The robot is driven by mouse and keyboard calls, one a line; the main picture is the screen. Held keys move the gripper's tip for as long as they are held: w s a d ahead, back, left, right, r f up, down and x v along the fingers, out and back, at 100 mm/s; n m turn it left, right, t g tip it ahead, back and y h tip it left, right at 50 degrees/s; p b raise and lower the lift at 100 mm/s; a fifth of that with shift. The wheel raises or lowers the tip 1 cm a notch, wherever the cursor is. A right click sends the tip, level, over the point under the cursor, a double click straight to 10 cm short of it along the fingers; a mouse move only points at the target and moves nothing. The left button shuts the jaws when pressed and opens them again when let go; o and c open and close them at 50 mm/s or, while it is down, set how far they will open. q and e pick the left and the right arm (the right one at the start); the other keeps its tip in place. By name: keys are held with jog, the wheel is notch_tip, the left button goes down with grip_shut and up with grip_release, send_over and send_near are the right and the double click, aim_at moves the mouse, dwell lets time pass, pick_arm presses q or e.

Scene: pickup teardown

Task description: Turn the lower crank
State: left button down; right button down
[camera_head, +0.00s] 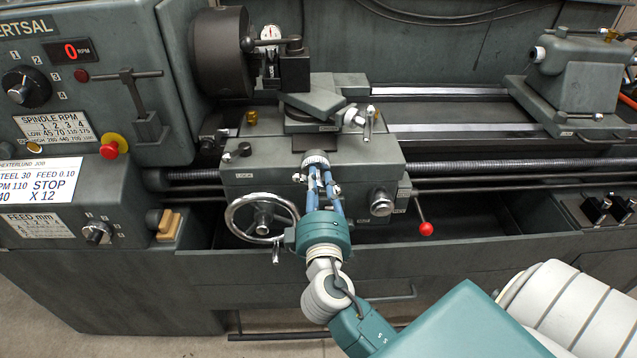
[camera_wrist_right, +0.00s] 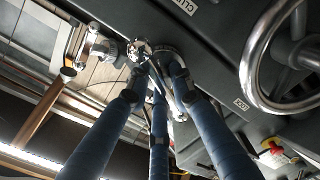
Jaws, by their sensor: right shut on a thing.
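The lower crank (camera_head: 316,157) is a metal crank on the front of the lathe carriage, below the upper crank (camera_head: 367,121). My right gripper (camera_head: 321,176) has blue fingers and is shut on the lower crank. Its fingers partly cover the crank's arm and handle. In the right wrist view, the fingers (camera_wrist_right: 160,75) close in around the bright metal of the crank (camera_wrist_right: 139,47). My left gripper is not in view.
A handwheel (camera_head: 262,218) is just left of my right gripper, and it also shows in the wrist view (camera_wrist_right: 283,60). A red-knobbed lever (camera_head: 425,228) and a round metal knob (camera_head: 381,203) are to its right. The chuck (camera_head: 220,52) is above left.

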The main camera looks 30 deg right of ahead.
jog(key=c, duration=1.7)
grip_release()
jog(key=shift+d+r, duration=0.15)
jog(key=shift+r, duration=0.2)
jog(key=shift+o, duration=0.2)
jog(key=shift+f, duration=0.1)
jog(key=v, duration=1.2)
jog(key=shift+f, duration=0.1)
